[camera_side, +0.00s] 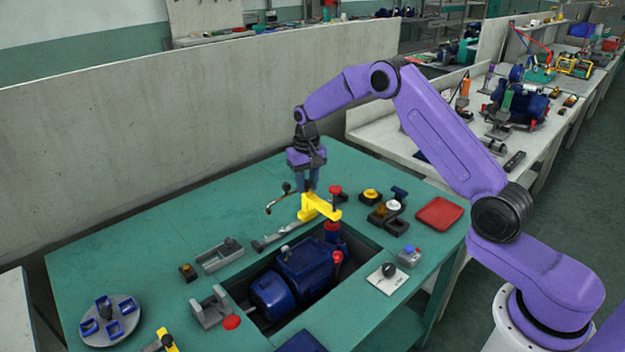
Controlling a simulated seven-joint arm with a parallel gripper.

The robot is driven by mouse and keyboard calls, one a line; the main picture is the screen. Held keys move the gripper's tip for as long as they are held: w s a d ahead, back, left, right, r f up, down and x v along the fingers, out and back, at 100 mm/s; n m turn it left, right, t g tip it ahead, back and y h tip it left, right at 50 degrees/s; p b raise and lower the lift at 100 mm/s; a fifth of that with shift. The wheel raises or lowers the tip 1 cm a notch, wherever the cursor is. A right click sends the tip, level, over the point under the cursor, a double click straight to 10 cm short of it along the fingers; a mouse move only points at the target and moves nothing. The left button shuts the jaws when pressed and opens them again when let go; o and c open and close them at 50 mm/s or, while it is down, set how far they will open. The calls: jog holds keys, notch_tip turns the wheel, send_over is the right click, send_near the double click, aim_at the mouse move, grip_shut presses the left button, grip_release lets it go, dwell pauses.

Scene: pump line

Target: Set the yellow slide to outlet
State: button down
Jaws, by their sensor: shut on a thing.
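The yellow slide (318,207) is a bright yellow angled piece near the middle of the green bench, at the back edge of the pump recess. My gripper (308,187) points down with its fingers at the slide's back end and is shut on it. The fingertips' exact contact is too small to see. A red-capped post (336,190) stands right beside the slide. The outlet marking cannot be made out in this view.
A blue pump (304,263) sits in the recess in front of the slide. A lever with a dark knob (286,187) stands close left of my gripper. A red pad (439,213) lies at right, and a round tray (110,334) at front left. The bench's back left is clear.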

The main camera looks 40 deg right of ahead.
jog(key=c, duration=0.8)
grip_release()
notch_tip(320, 180, up, 18)
jog(key=shift+f, duration=0.25)
